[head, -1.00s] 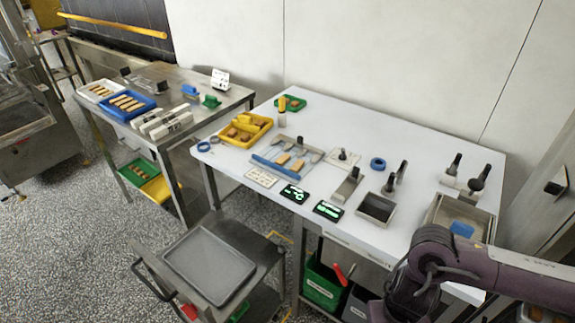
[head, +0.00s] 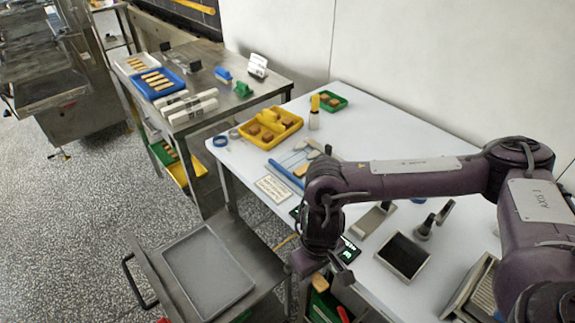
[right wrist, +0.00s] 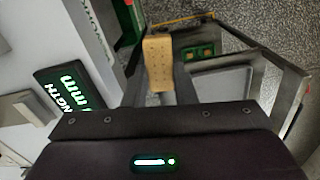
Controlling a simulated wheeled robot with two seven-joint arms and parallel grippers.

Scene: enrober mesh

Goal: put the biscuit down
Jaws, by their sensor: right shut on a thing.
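My right gripper (head: 322,284) is shut on a tan, oblong biscuit (head: 320,283). It holds the biscuit off the front edge of the white table, right of the trolley. In the right wrist view, the biscuit (right wrist: 157,62) shows small holes in its face and stands out beyond the dark gripper body. My left gripper is not in view.
The white table (head: 400,130) carries a yellow tray (head: 285,137) of brown pieces and a dark-floored metal bin (head: 403,256). My right arm hides much of its middle. A blue tray (head: 160,83) with several biscuits sits on the metal table behind. A lit display (right wrist: 68,88) lies nearby.

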